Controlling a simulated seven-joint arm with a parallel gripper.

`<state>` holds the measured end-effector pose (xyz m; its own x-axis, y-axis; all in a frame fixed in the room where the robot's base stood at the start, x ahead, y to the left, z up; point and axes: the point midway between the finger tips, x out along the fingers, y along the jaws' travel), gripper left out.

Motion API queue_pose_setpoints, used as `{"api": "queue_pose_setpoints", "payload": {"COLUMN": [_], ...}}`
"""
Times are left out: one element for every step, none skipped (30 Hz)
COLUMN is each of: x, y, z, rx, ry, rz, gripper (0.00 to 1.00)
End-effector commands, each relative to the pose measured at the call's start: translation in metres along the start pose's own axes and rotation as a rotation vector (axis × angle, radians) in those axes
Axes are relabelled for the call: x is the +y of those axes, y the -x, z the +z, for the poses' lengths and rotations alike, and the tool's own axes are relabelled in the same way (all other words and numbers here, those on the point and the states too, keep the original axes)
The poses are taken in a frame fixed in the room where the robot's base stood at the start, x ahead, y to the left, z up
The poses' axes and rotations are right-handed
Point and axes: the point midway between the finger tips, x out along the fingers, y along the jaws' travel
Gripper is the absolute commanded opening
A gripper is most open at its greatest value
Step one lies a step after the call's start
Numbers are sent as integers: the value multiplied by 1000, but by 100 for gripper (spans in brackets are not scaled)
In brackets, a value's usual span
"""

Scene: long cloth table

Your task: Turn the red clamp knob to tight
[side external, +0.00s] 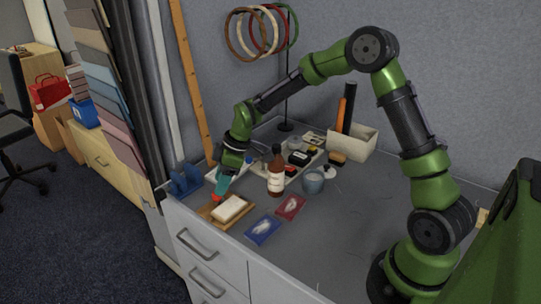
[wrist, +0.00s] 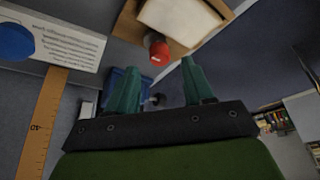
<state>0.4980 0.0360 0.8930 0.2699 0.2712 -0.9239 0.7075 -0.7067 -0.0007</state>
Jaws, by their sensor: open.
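The red clamp knob (wrist: 159,51) shows in the wrist view as a short red cylinder beside the wooden board, a little beyond and between my two fingers. In the side view the red knob (side external: 216,197) is a small patch just under my fingertips. My gripper (wrist: 155,75) has its two teal fingers spread apart with nothing between them. In the side view my gripper (side external: 220,187) points down close over the knob. The wooden board (side external: 208,213) carries a white block (side external: 230,208). I cannot tell whether a finger touches the knob.
A brown bottle (side external: 276,172), a grey cup (side external: 313,182) and a tray (side external: 293,178) of small items stand behind the board. A blue holder (side external: 186,181) stands left of the board. The right tabletop is clear.

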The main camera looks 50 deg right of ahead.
Motion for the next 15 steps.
{"api": "queue_pose_setpoints", "payload": {"x": [-1, -1, 0, 0, 0, 0, 0, 0, 0, 0, 0, 0, 0, 0, 0], "y": [-9, -14, -19, -22, -25, -28, -30, -32, -33, -34, -35, -35, -35, -35, -35], "z": [0, 0, 0, 0, 0, 0, 0, 0, 0, 0, 0, 0, 0, 0, 0], "rx": [-1, -1, 0, -1, -1, 0, 0, 0, -1, -1, 0, 0, 0, 0, 0], "ry": [-1, 0, 1, 0, 0, 0, 0, 0, -1, -1, -1, -1, -1, -1, -1], "rz": [-3, -3, -1, -2, -2, 0, 0, 0, 0, 0, 1, 1, 1, 1, 1], "gripper": [52, 52, 52, 52, 52, 52, 52, 52, 52, 52, 52, 52, 52, 52, 52]}}
